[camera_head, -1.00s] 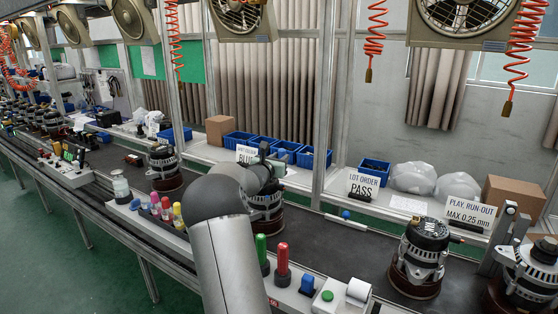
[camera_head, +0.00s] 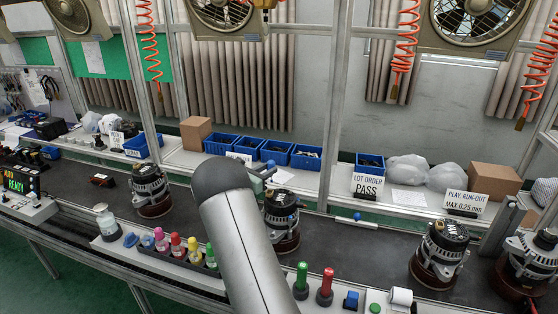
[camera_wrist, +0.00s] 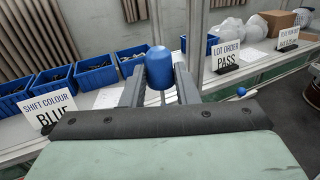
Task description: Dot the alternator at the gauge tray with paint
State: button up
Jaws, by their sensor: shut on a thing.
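My gripper (camera_wrist: 160,75) is shut on a blue-capped piece (camera_wrist: 159,67), seen cap end up between the fingers in the wrist view. In the head view my arm hides most of the gripper. Alternators on round brown bases stand along the dark line: one at left (camera_head: 151,190), one just right of my arm (camera_head: 282,218), one farther right (camera_head: 440,250) and one at the right edge (camera_head: 530,262). The right two are near the run-out sign (camera_head: 465,203). I cannot make out a paint dot on any. The shift colour sign (camera_wrist: 48,108) reads BLUE.
A rack (camera_head: 180,262) of coloured bottles stands on the near ledge. Red (camera_head: 327,285) and green (camera_head: 301,278) upright pieces stand right of my arm. Blue bins (camera_head: 305,157) and a lot order sign (camera_head: 367,187) reading PASS line the back shelf. A grey upright (camera_head: 500,235) stands between the right alternators.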

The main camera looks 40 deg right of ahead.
jog(key=shift+s, duration=0.1)
jog(key=shift+f+b, duration=0.1)
jog(key=shift+b, duration=0.2)
notch_tip(320, 180, down, 4)
jog(key=b, duration=0.3)
jog(key=shift+b, duration=0.3)
jog(key=shift+b, duration=0.55)
dwell(1.6)
jog(key=shift+f+b, duration=0.5)
jog(key=shift+r, duration=0.15)
dwell(0.7)
notch_tip(320, 180, up, 5)
jog(key=p, duration=0.2)
jog(key=shift+p, duration=0.3)
